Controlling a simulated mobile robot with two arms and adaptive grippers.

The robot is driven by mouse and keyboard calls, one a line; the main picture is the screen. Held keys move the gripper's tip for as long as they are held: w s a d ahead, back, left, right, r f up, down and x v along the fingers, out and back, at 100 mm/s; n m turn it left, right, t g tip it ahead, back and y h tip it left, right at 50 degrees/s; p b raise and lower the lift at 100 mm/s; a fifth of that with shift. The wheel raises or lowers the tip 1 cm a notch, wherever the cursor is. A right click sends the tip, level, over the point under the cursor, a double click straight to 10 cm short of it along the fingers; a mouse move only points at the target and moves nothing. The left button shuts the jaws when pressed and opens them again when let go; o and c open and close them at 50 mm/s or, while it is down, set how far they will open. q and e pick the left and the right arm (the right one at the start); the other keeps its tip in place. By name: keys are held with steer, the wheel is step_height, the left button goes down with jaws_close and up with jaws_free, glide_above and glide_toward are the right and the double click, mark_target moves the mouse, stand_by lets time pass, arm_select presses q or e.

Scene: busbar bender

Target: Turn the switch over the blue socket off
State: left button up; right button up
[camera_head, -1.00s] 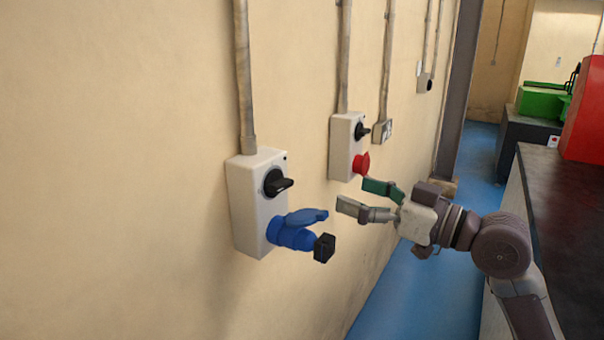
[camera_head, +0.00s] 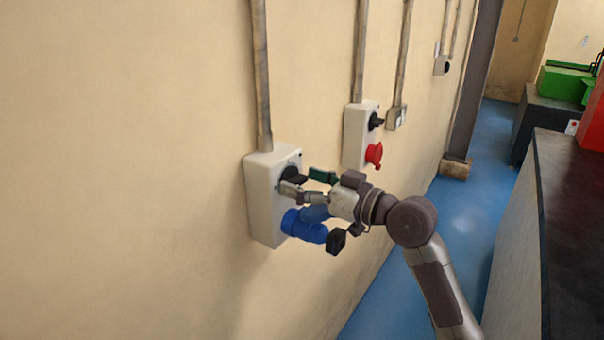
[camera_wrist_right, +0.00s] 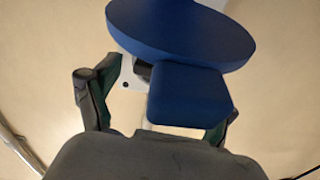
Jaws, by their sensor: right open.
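A white switch box (camera_head: 262,208) is mounted on the wall, with a black rotary switch (camera_head: 293,174) above a blue socket (camera_head: 303,226). My left gripper is not in view.
A second white box (camera_head: 356,135) with a black switch and red socket (camera_head: 374,154) is farther along the wall. A dark-topped counter (camera_head: 570,190) stands at right. Blue floor (camera_head: 463,215) lies free between wall and counter.

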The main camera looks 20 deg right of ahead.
steer(key=shift+w+a, duration=0.1)
steer(key=shift+w, duration=0.05)
steer(key=c, duration=1.2)
steer(key=shift+o, duration=0.2)
steer(key=shift+f+n+b, duration=0.15)
steer(key=shift+n+b, duration=0.55)
steer(key=shift+b, duration=0.25)
steer(key=o, duration=1.2)
steer(key=shift+c, duration=0.2)
